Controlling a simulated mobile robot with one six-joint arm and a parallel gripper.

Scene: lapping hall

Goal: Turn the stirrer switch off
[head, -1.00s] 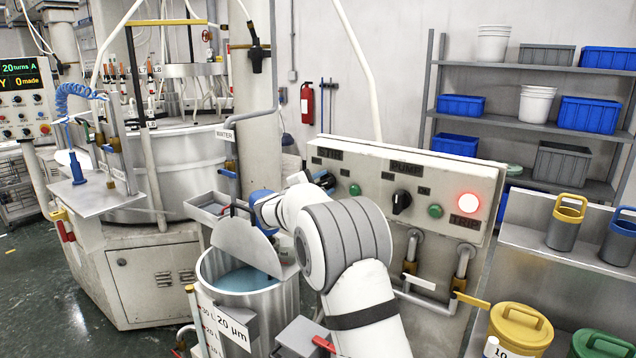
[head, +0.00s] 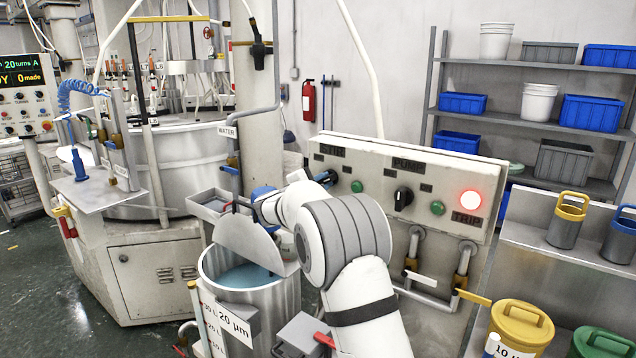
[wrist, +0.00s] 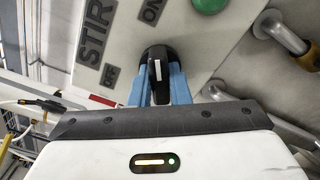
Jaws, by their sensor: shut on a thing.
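The stirrer switch is a black rotary knob with a white line (wrist: 157,70), on a pale panel marked STIR. In the wrist view its line runs up and down the picture, its upper end towards the ON label (wrist: 152,10). The OFF label (wrist: 110,77) lies to its left. My gripper (wrist: 158,90) has its blue fingers on both sides of the knob and is shut on it.
The panel (head: 455,215) also carries a PUMP knob (head: 403,198), green buttons and a lit red TRIP lamp (head: 469,200). Pipes with yellow handles run below it. A steel tank (head: 285,298) of blue liquid with a raised lid stands left of my arm.

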